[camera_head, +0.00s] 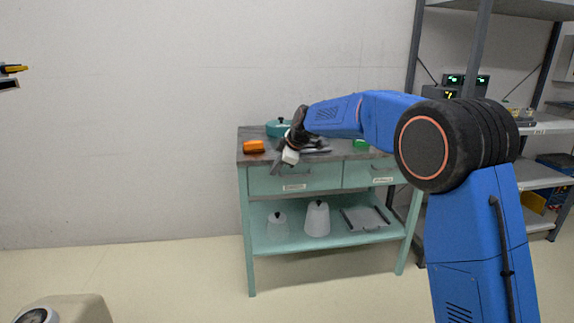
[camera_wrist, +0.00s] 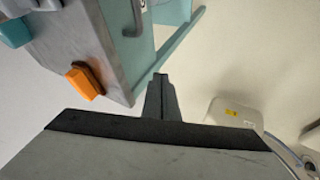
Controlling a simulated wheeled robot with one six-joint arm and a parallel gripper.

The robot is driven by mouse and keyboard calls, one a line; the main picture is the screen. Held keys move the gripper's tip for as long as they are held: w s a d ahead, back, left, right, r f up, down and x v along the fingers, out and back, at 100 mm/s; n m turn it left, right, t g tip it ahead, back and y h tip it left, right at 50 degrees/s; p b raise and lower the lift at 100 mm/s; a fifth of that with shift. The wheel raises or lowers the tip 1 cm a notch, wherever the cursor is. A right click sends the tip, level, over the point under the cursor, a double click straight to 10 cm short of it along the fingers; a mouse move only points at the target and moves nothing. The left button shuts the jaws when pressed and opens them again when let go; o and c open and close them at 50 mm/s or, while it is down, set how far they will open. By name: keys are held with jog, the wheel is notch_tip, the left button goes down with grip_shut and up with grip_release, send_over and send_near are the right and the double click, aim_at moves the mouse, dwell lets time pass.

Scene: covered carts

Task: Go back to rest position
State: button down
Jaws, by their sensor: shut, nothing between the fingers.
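My blue arm reaches in from the right in the head view and hides part of the cart top.
An orange block (camera_head: 254,147) sits at the top's left end; it also shows in the wrist view (camera_wrist: 84,80). A teal lidded pot (camera_head: 278,128) stands behind. White lidded containers (camera_head: 317,218) and a tray (camera_head: 365,218) are below. Metal shelving (camera_head: 475,45) stands right.

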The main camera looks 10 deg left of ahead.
jog(key=s+d+r+m+h, duration=0.1)
jog(key=s+d+r+m, duration=0.2)
jog(key=s+d, duration=0.55)
jog(key=s+d+r+m+h, duration=0.1)
jog(key=s+d+r+m, duration=0.15)
jog(key=s+d, duration=0.6)
jog(key=s+d+r+m+h, duration=0.15)
jog(key=s+d+m, duration=0.25)
jog(key=s+d, duration=0.5)
jog(key=s+d+f+m, duration=0.3)
jog(key=s+d, duration=0.3)
jog(key=s, duration=0.3)
jog(key=s+d+f+m+h, duration=0.1)
jog(key=s+d+f+m, duration=0.2)
jog(key=s+d, duration=0.3)
jog(key=s+d+f+m+h, duration=0.1)
jog(key=s+d+f+m, duration=0.3)
jog(key=s, duration=0.9)
jog(key=d+f, duration=0.1)
jog(key=d, duration=0.2)
jog(key=shift+s+f+t, duration=0.3)
jog(key=shift+s+f, duration=0.05)
jog(key=shift+s, duration=0.05)
